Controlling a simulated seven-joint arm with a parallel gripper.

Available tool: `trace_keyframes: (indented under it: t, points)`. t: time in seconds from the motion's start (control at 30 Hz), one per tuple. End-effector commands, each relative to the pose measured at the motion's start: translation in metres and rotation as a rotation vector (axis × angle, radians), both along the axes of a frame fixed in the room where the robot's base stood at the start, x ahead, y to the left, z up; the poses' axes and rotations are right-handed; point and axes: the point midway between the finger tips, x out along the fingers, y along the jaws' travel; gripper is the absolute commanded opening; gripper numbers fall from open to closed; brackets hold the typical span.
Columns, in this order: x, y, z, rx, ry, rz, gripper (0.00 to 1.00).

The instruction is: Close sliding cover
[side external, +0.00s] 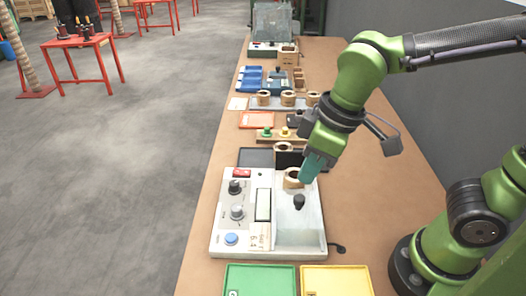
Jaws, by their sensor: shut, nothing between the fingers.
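A pale grey test device (222,195) stands on the near part of the bench. On its right half is a grey section, which looks like the sliding cover (297,232), with a black knob (299,202) standing up from it. A tan ring-shaped coil (293,178) sits at the far end of that section, beyond the knob. My gripper (308,177) has teal fingers, shut and empty, pointing down just right of the coil. From this angle I cannot tell whether the fingers touch the coil or the device. The cover's exact edges are hard to make out.
The device has dials, a blue button (231,239) and a paper tag (259,237). Green (260,281) and yellow (336,281) trays lie at the near edge. Beyond stand a black tray (256,157) and more coils (288,98). The bench's right side is mostly clear.

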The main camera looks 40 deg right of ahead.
Motion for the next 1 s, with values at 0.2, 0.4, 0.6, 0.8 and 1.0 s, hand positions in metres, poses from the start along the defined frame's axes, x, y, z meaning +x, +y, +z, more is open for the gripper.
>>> trace_keyframes:
  t: [0.2, 0.4, 0.6, 0.8, 1.0]
  points:
    - [-0.008, 0.078, -0.015, -0.414, 0.134, 0.852, 0.0]
    - [-0.002, 0.09, -0.001, -0.604, 0.205, 1.253, 0.0]
    - [-0.003, 0.082, 0.003, -0.635, 0.246, 1.371, 0.0]
    - [-0.001, 0.073, -0.018, -0.635, 0.25, 1.377, 0.0]
    - [0.004, 0.059, -0.058, -0.634, 0.253, 1.376, 0.0]
